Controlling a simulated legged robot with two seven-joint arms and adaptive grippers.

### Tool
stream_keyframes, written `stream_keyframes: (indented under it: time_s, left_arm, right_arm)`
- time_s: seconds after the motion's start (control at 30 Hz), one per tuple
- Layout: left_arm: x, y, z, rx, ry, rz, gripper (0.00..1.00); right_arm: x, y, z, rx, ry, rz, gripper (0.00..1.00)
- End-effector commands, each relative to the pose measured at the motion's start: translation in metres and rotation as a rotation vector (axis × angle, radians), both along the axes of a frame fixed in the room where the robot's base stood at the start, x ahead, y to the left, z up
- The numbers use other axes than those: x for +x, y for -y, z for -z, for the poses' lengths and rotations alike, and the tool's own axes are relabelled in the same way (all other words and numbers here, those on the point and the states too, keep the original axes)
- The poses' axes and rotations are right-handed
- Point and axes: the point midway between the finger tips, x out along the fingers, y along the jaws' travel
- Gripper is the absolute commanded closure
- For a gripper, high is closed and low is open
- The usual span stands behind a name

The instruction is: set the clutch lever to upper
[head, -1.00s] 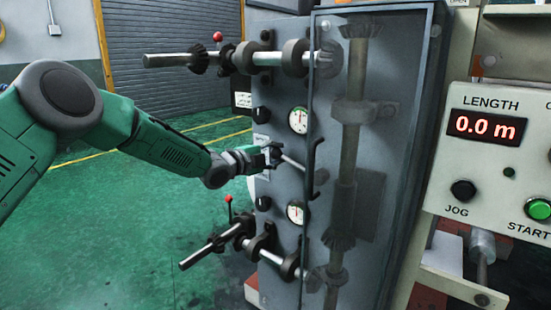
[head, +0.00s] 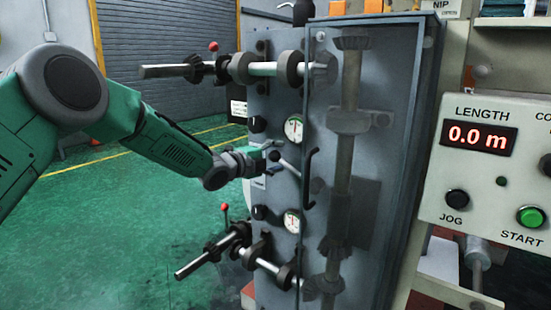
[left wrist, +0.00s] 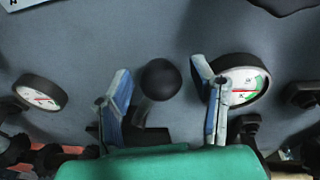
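The clutch lever (head: 290,168) is a silver rod with a black ball knob, on the front of the grey gearbox panel between two round gauges. In the head view the rod slants up and left to its knob. In the left wrist view the black knob (left wrist: 160,79) sits between my two blue-grey fingers, with a gap on each side. My left gripper (head: 275,156) is open around the knob; it also shows in the left wrist view (left wrist: 160,88). The lever's base is partly hidden in the wrist view. My right gripper is not in view.
An upper shaft (head: 262,69) and a lower shaft (head: 268,267) stick out leftward, each near a red-knobbed lever. The upper gauge (head: 294,128) and lower gauge (head: 292,221) flank the lever. A dark door handle (head: 308,178) stands close to its right. A control box (head: 490,165) is at right.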

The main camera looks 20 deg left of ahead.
Motion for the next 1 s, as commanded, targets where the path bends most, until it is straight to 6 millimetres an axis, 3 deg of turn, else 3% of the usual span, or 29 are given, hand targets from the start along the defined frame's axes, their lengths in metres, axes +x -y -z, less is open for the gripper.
stream_keyframes:
  time_s: [0.37,0.47,0.8,1.0]
  left_arm:
    - [-0.003,-0.005,-0.002,-0.001,0.001,-0.003,0.49]
    - [-0.014,-0.011,-0.003,-0.001,0.001,-0.003,0.49]
    - [-0.075,-0.045,-0.009,-0.003,-0.001,-0.003,0.49]
    - [-0.097,-0.057,-0.011,-0.001,-0.001,-0.002,0.49]
  right_arm:
    - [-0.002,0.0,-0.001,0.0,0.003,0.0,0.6]
    - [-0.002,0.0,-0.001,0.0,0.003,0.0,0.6]
    - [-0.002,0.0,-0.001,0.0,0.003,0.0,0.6]
    - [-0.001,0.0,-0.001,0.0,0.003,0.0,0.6]
